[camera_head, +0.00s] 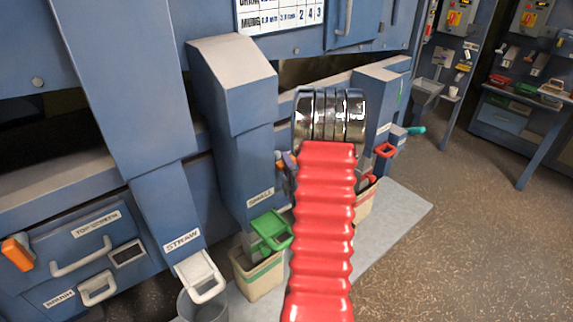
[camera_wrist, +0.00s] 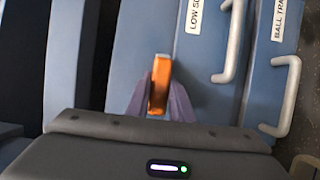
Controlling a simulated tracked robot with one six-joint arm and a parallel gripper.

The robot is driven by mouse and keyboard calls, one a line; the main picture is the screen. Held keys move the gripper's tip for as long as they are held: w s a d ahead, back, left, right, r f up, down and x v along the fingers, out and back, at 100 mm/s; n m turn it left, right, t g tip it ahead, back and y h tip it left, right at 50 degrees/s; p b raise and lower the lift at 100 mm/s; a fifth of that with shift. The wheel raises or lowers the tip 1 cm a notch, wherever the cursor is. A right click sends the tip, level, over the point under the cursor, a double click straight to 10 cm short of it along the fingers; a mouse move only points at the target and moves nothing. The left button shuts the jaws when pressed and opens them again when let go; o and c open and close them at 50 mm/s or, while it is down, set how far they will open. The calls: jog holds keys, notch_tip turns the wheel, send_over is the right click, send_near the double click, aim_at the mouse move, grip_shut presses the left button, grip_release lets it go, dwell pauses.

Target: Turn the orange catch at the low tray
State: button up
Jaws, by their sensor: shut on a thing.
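The orange catch (camera_wrist: 160,84) stands upright on a blue panel in the wrist view. My gripper (camera_wrist: 159,98) is shut on it, one greyish-purple finger on each side. In the head view my red arm covers most of this place, so the catch and fingertips are not clear there.
A "BALL TRA" front (camera_wrist: 262,85) with a white handle (camera_wrist: 285,100) lies further right in the wrist view. In the head view, another orange catch (camera_head: 17,253) sits by the top screen drawer (camera_head: 85,240). A green-handled spout (camera_head: 271,229) stands over a bin (camera_head: 258,277). Open floor lies right.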

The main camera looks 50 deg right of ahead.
jog(key=shift+f, duration=0.1)
grip_shut()
jog(key=shift+s+m, duration=0.1)
jog(key=shift+m, duration=0.4)
jog(key=m+g+y, duration=0.1)
jog(key=m, duration=0.1)
jog(key=shift+m, duration=0.4)
jog(key=m+g+y, duration=0.1)
jog(key=m+y, duration=0.1)
jog(key=m, duration=0.1)
jog(key=shift+f, duration=0.1)
jog(key=m+y, duration=0.2)
jog(key=m, duration=0.1)
jog(key=shift+m, duration=0.3)
jog(key=shift+f+m+y, duration=0.1)
jog(key=shift+m+y, duration=1.1)
jog(key=shift+m, duration=0.4)
jog(key=o, duration=0.7)
grip_release()
jog(key=shift+r, duration=0.2)
